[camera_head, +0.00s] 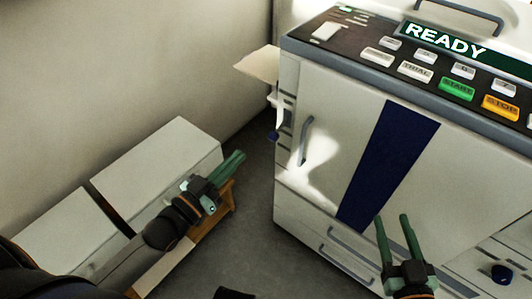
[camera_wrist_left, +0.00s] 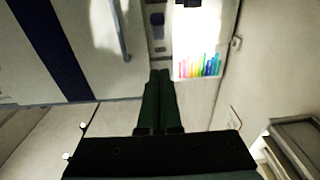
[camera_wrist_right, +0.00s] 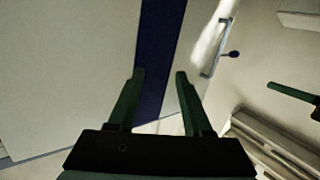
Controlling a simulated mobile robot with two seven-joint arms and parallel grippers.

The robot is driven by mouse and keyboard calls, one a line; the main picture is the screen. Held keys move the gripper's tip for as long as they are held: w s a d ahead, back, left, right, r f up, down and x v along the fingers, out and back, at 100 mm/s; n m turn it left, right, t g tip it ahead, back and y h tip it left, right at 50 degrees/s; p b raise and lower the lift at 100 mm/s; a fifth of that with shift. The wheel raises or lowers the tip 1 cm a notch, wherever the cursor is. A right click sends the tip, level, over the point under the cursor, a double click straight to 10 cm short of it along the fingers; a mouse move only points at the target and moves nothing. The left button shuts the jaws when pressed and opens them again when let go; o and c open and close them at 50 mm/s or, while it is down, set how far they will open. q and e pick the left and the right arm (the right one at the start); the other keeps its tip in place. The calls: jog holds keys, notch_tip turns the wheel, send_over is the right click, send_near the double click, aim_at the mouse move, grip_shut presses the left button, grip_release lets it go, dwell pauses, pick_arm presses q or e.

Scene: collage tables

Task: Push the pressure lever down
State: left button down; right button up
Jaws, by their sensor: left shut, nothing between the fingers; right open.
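A large pale duplicator machine (camera_head: 330,90) stands at the right in the head view, its display reading READY. A small dark blue knob (camera_head: 272,136), possibly the pressure lever's end, shows on its left side below a paper tray. A similar dark knob shows in the left wrist view (camera_wrist_left: 157,18) and the right wrist view (camera_wrist_right: 234,54). My left gripper (camera_head: 240,155) is shut and empty, left of the machine and apart from it in the head view. My right gripper (camera_head: 392,218) is open and empty in front of the machine's front panel.
A low pale cabinet (camera_head: 160,160) stands against the wall at the left. A sheet with coloured bars (camera_wrist_left: 200,65) shows at the machine's side. A grey door handle (camera_head: 305,140) and a second blue knob (camera_head: 502,274) are on the front. Grey floor (camera_head: 250,240) lies between cabinet and machine.

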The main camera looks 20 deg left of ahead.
pick_arm(q)
jog(key=r+b, duration=0.2)
send_over(271, 137)
jog(key=v, duration=0.4)
jog(key=shift+w+d+f+b, duration=0.1)
jog(key=shift+w+f+b, duration=0.15)
jog(key=shift+f, duration=0.4)
jog(key=shift+w+d+f+b, duration=0.1)
jog(key=shift+w+f+b, duration=0.2)
jog(key=shift+f, duration=0.4)
jog(key=shift+w+d+f+b, duration=0.1)
jog(key=shift+w+f+b, duration=0.15)
jog(key=shift+f, duration=0.4)
pick_arm(e)
jog(key=s+a+r+n+t+y, duration=0.1)
jog(key=s+r+n+t+y, duration=0.1)
jog(key=r, duration=0.7)
jog(key=s+r+n+t+y, duration=0.2)
jog(key=r+n+t+y, duration=0.2)
jog(key=r, duration=0.5)
jog(key=shift+s+a+r+n+y, duration=0.3)
jog(key=shift+s+a+r+y, duration=0.1)
jog(key=shift+y, duration=0.7)
jog(key=shift+f, duration=0.1)
